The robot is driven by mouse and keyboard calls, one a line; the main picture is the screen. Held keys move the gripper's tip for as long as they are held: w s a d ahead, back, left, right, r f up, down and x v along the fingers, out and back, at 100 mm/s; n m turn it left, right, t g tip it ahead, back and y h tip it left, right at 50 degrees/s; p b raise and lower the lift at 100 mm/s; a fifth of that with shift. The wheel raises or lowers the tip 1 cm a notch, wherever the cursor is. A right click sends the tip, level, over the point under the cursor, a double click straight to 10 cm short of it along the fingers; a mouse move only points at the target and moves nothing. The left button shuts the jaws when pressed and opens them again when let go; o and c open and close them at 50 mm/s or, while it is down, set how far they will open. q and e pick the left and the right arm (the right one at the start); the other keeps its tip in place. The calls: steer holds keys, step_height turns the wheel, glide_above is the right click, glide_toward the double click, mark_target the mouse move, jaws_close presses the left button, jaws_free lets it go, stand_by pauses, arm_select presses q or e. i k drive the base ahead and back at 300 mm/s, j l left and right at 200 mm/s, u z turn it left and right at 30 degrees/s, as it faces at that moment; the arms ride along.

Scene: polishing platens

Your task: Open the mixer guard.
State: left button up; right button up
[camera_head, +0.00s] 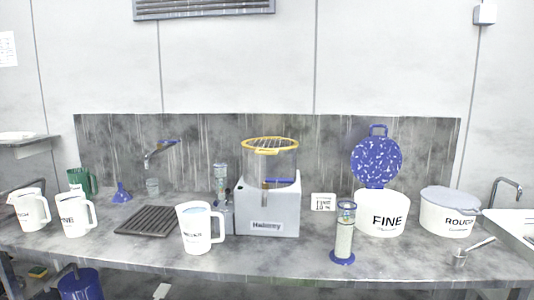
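The mixer (267,218) is a white box with a name label, standing on the bench at the middle. A clear cylindrical bowl (285,165) rises from it. The mixer guard (270,145) is a yellow ring with thin bars, lying roughly level across the top of the bowl. A small yellow tab sits at the ring's front. A blue bar (278,183) shows at the front low on the bowl. Neither of my grippers is in view.
A white jug (196,232) stands left in front of the mixer. A blue-based measuring cylinder (343,240) stands to the right. An open FINE tub (381,217) and a closed ROUGH tub (447,215) are farther right. A dark drain grid (147,221) lies left.

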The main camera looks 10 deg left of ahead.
mark_target(270, 141)
steer(key=i+j+z, duration=0.2)
steer(key=i, duration=0.25)
steer(key=i+j+z, duration=0.15)
steer(key=i, duration=0.35)
steer(key=j, duration=0.05)
